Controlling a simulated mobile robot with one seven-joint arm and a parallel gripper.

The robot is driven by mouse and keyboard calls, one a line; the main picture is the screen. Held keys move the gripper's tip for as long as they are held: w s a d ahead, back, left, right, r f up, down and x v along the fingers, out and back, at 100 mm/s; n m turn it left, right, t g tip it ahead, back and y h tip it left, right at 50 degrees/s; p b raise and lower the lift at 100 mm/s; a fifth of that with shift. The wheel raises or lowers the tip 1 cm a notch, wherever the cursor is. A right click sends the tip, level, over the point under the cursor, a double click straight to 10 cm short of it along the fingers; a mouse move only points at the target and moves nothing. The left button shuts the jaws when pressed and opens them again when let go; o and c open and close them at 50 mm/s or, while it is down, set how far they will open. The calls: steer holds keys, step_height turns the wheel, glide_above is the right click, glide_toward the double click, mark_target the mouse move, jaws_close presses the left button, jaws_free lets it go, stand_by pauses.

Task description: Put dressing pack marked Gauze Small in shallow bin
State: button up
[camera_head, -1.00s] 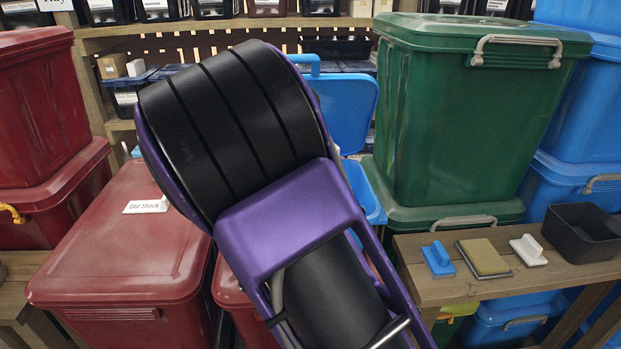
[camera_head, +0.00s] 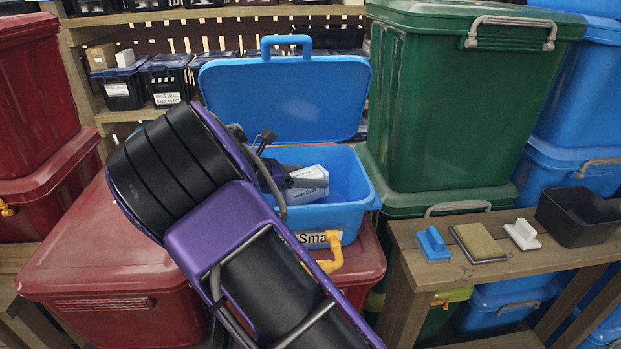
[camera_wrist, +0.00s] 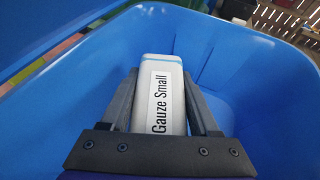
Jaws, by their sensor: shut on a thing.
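The dressing pack (camera_head: 308,183), a white box with a pale blue edge, is between my gripper's fingers. In the wrist view its label (camera_wrist: 160,98) reads "Gauze Small". My gripper (camera_head: 290,180) is shut on the pack at the mouth of an open blue bin (camera_head: 340,217). The bin's walls surround the pack in the wrist view (camera_wrist: 262,82). I cannot tell whether the pack touches the bin floor. A black, low, open bin (camera_head: 578,220) sits on the wooden bench at the right; its inside shows no contents.
The blue bin's lid (camera_head: 285,100) stands open behind it. A yellow latch (camera_head: 332,250) hangs at its front. A blue block (camera_head: 433,245), a tan pad (camera_head: 478,243) and a white block (camera_head: 522,234) lie on the bench (camera_head: 425,275). A tall green bin (camera_head: 450,110) stands between.

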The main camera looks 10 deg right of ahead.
mark_target(297, 176)
steer(key=shift+s+f, duration=0.1)
steer(key=shift+f, duration=0.45)
steer(key=o, duration=1.4)
steer(key=shift+f, duration=0.15)
steer(key=shift+s, duration=0.1)
steer(key=v, duration=0.2)
steer(key=r+v, duration=0.1)
steer(key=v, duration=0.5)
steer(key=shift+w+d+r+p, duration=0.2)
steer(key=shift+w+r+p, duration=0.05)
steer(key=shift+p, duration=0.05)
